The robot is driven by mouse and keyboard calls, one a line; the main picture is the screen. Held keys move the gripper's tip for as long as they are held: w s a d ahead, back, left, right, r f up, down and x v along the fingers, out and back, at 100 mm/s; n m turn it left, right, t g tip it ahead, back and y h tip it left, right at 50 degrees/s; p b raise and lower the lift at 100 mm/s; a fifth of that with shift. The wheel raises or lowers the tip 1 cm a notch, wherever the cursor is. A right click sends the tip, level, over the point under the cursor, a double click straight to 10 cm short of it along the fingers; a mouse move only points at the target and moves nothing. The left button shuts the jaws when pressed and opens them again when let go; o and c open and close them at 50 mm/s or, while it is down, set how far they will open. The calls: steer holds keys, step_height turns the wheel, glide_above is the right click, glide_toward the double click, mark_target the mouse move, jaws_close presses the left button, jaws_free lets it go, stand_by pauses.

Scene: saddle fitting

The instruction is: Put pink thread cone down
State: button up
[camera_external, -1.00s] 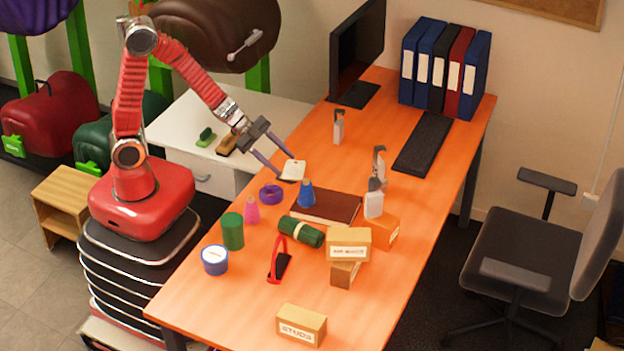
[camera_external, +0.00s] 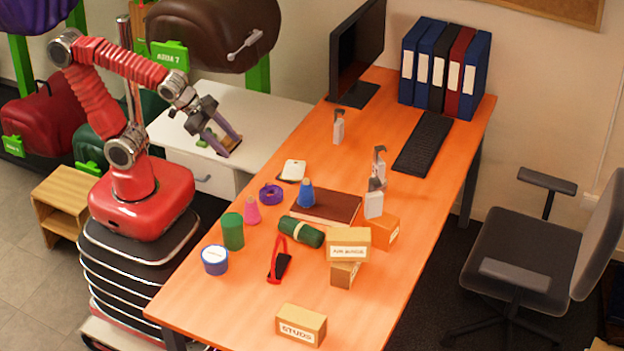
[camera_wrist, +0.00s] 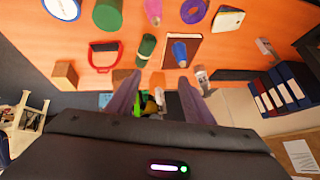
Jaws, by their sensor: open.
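The pink thread cone (camera_external: 252,211) stands upright on the orange table, between the green cylinder (camera_external: 232,231) and the purple ring (camera_external: 271,194). It also shows at the top of the wrist view (camera_wrist: 153,10). My gripper (camera_external: 229,146) is open and empty, up and to the left of the cone, over the white side table's area in the outside view. Its two fingers (camera_wrist: 156,98) show apart in the wrist view with nothing between them. The cone is apart from my gripper.
The table's front stretch is clearer, apart from the studs box (camera_external: 301,325).

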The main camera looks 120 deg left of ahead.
steer(key=s+d+g+h, duration=0.1)
steer(key=s+d+h, duration=0.1)
steer(key=s+d, duration=0.4)
steer(key=d, duration=0.2)
steer(key=shift+s+d+r+h, duration=0.25)
steer(key=shift+s+d+h, duration=0.05)
steer(key=shift+s, duration=0.05)
stand_by(0.6)
